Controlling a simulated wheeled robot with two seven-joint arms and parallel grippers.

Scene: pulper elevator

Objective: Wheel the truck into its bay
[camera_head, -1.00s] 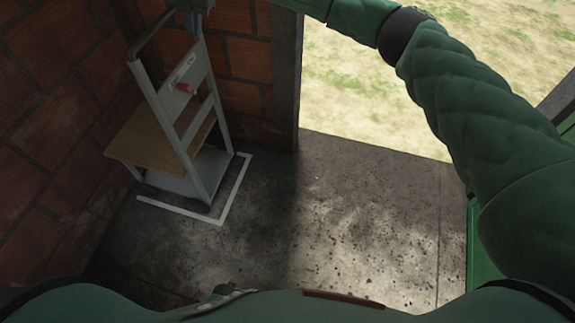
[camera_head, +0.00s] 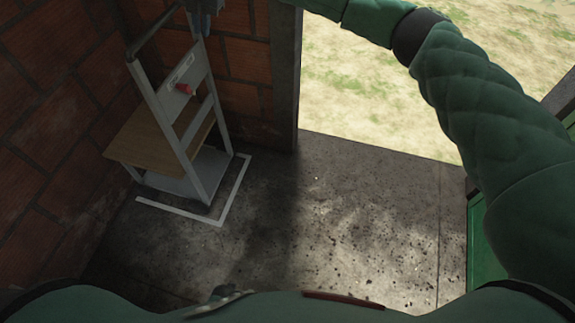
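The truck (camera_head: 182,130) stands upright in the brick corner at the left. It has a grey metal frame, a wooden shelf (camera_head: 155,137), a grey lower plate, a dark handle bar and a small red part on its panel. Its base sits inside the bay's white floor line (camera_head: 230,200), which shows along the front and right side. My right gripper (camera_head: 203,24) is at the top edge of the view, by the top right end of the truck's frame. Its fingertips are partly cut off and too small to tell whether they grip the handle. My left gripper is out of view.
Brick walls (camera_head: 60,60) close in the truck on the left and behind. A grey door post (camera_head: 285,75) stands to its right, with an open doorway onto grass. The concrete floor (camera_head: 340,220) is clear. A green panel (camera_head: 484,250) stands at the right.

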